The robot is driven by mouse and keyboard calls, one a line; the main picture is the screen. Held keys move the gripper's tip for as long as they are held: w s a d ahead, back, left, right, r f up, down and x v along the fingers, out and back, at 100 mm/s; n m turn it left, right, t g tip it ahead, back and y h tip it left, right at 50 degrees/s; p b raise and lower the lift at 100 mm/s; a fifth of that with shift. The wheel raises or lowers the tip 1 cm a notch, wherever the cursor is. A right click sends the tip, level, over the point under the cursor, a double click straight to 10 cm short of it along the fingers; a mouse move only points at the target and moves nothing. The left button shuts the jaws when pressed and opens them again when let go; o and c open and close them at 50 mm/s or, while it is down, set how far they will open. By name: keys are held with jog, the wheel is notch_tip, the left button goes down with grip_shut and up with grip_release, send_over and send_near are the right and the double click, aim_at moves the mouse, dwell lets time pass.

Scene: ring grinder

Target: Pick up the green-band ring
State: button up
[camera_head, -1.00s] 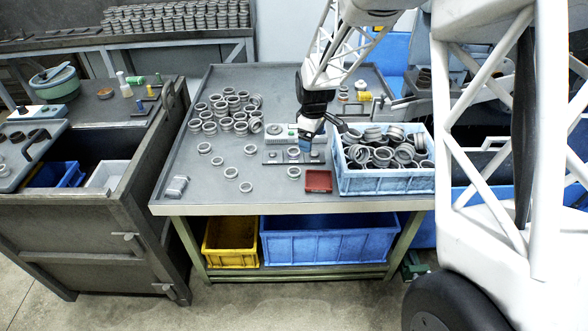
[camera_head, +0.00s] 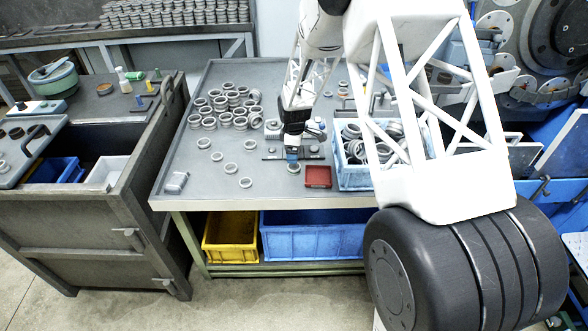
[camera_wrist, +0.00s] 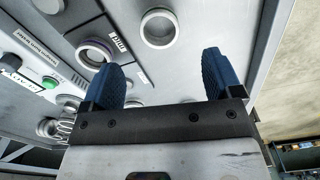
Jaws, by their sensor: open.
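I cannot make out a green band on any ring in these frames. My gripper (camera_head: 292,155) is open above the front middle of the table, with blue fingers and nothing seen between them. A grey ring (camera_head: 294,168) lies on the table just below the fingertips in the head view. In the wrist view, a plain pale ring (camera_wrist: 158,28) lies ahead of the gap between the fingers (camera_wrist: 164,70). A ring with a purplish inner edge (camera_wrist: 94,53) sits on a dark labelled fixture, left of it and partly beside the left finger.
A red tray (camera_head: 318,184) and a blue bin of rings (camera_head: 352,182) stand to the right, the bin partly hidden by my arm. Several loose rings (camera_head: 231,169) lie left, with a pile (camera_head: 238,110) behind. A green button (camera_wrist: 48,83) shows nearby.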

jog(key=shift+f, duration=0.1)
jog(key=shift+f, duration=1.2)
jog(key=shift+f, duration=2.6)
jog(key=c, duration=1.1)
jog(key=shift+r, duration=0.25)
